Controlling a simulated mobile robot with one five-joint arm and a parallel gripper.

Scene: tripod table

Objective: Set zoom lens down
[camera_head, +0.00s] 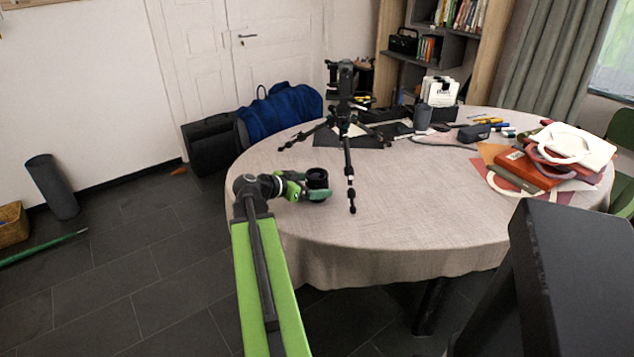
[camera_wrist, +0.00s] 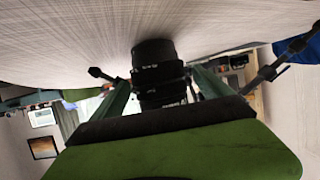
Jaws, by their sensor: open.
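The zoom lens (camera_head: 317,178) is a short black cylinder near the left front part of the round table (camera_head: 420,225). It appears upright on the cloth in the head view. In the wrist view the lens (camera_wrist: 157,68) sits between my two green fingers, its ribbed barrel and small white markings showing, with one end against the table surface. My gripper (camera_head: 308,190) is low over the tabletop and around the lens. The fingers are open; whether either one touches the lens cannot be told. The wrist view shows the table (camera_wrist: 70,35) along the top.
A black tripod (camera_head: 347,135) stands just behind the lens, one leg reaching forward to its right. A dark cup (camera_head: 422,117), a small black case (camera_head: 473,133) and a pile of bags (camera_head: 560,160) lie farther back and right. The front middle of the table is clear.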

